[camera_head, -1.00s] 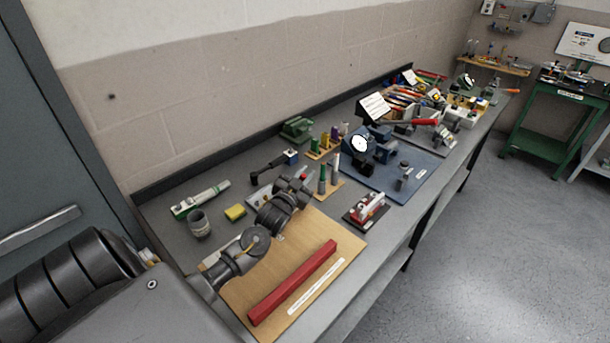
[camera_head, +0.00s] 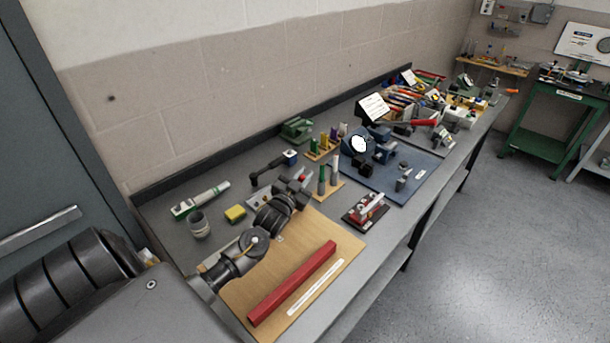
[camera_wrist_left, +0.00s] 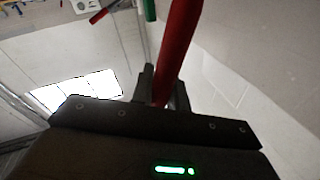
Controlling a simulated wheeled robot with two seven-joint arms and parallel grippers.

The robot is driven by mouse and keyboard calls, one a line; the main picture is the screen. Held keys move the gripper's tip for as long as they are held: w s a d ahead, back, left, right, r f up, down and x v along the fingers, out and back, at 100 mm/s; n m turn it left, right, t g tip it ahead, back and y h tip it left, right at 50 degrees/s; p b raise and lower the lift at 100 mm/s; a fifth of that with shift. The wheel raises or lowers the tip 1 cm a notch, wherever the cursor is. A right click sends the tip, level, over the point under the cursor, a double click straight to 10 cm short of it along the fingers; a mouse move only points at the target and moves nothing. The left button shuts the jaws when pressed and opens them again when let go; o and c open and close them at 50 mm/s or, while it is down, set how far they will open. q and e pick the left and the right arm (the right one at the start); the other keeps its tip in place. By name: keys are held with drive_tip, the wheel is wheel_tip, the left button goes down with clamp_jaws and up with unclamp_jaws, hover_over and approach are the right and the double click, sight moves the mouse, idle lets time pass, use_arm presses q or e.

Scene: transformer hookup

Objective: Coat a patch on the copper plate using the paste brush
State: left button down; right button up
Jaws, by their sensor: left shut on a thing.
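My left gripper (camera_head: 300,180) is low over the bench, just behind the wooden board. In the left wrist view my left gripper (camera_wrist_left: 164,90) is shut on a red handle (camera_wrist_left: 178,45), which I take to be the paste brush. The handle runs up out of the top of that view, and its bristles are not seen. A bit of red shows at the fingers in the head view. I cannot make out the copper plate for certain. A pale plate (camera_head: 254,203) lies partly behind my left arm. My right gripper is not in view.
A wooden board (camera_head: 325,225) carries a red bar (camera_head: 293,283) and a white strip (camera_head: 316,287). A grey cup (camera_head: 199,226), a yellow block (camera_head: 235,214) and a green-and-white tube (camera_head: 200,201) stand left. Upright markers (camera_head: 328,178) are close right of the gripper.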

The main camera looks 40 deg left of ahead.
use_arm(q)
drive_tip(key=r+p, duration=0.1)
drive_tip(key=w+r+p, duration=0.1)
drive_tip(key=r+p, duration=0.1)
drive_tip(key=r, duration=0.1)
drive_tip(key=shift+w+d, duration=0.1)
drive_tip(key=shift+w, duration=0.15)
idle(0.6)
idle(0.7)
drive_tip(key=shift+s+d+f+b, duration=0.15)
drive_tip(key=shift+d+f+b, duration=0.1)
drive_tip(key=shift+f, duration=0.3)
drive_tip(key=shift+s+d+f+b, duration=0.15)
drive_tip(key=shift+d+f+b, duration=0.05)
drive_tip(key=shift+f, duration=0.3)
drive_tip(key=shift+s+d+f+b, duration=0.15)
drive_tip(key=shift+d+f+b, duration=0.1)
drive_tip(key=shift+f, duration=0.7)
drive_tip(key=shift+w+b, duration=0.15)
drive_tip(key=shift+b, duration=0.15)
